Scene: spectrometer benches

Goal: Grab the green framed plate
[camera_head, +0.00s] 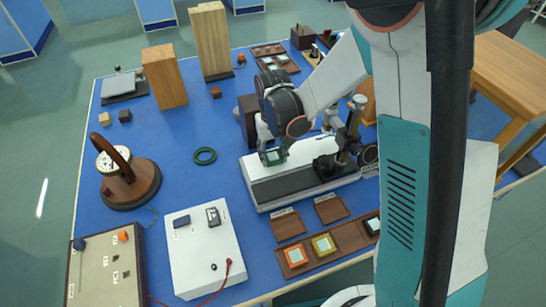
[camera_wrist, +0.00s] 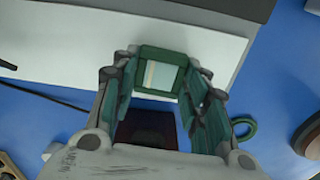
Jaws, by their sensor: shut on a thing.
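The green framed plate (camera_head: 274,156) is a small square with a green frame and a pale face. It also shows in the wrist view (camera_wrist: 162,74), between the two fingers. My gripper (camera_head: 271,150) is shut on it, a finger at each side, near the left end of the white and grey instrument base (camera_head: 283,188). In the wrist view my gripper (camera_wrist: 164,82) has the plate at its fingertips. Whether the plate touches the base below cannot be told.
A black stand (camera_head: 350,130) rises from the base to the right of my gripper. A wooden tray (camera_head: 308,262) in front holds orange and yellow framed plates. A green ring (camera_head: 204,156) lies to the left. Tall wooden blocks (camera_head: 164,77) stand behind.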

